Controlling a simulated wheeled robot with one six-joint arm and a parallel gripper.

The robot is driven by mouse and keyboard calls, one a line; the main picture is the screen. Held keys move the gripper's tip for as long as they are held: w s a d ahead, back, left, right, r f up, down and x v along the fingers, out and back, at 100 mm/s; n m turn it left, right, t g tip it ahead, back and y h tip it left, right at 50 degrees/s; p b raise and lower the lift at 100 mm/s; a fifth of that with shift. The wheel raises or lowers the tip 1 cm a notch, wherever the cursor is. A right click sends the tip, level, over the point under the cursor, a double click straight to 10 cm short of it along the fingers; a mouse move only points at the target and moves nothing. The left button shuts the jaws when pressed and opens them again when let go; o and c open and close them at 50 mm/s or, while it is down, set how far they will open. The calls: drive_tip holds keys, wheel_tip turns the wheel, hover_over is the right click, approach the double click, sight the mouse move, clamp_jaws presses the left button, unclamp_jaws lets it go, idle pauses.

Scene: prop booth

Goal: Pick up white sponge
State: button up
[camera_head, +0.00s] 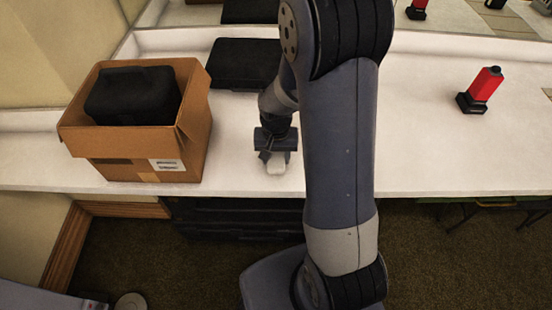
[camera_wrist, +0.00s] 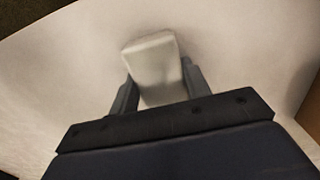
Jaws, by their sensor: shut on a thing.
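The white sponge (camera_wrist: 154,62) is a pale block between the two fingers of my gripper (camera_wrist: 158,92) in the wrist view. My gripper is shut on it, with one finger on each side. In the head view the sponge (camera_head: 276,168) shows small and pale below my gripper (camera_head: 276,157), over the white counter near its front edge. I cannot tell whether the sponge touches the counter or is just above it. The upper part of the sponge is hidden by my gripper in the head view.
A cardboard box (camera_head: 140,172) holding a black case (camera_head: 133,95) stands left of my gripper on the white counter (camera_head: 240,180). Another black case (camera_head: 240,64) lies behind. A red and black object (camera_head: 482,88) stands at right. A mirror runs along the back.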

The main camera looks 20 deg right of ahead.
sight(276, 157)
drive_tip(key=shift+c, duration=1)
wheel_tip(276, 157, up, 10)
drive_tip(key=shift+r, duration=0.1)
drive_tip(key=o, duration=0.4)
drive_tip(key=shift+c, duration=1.5)
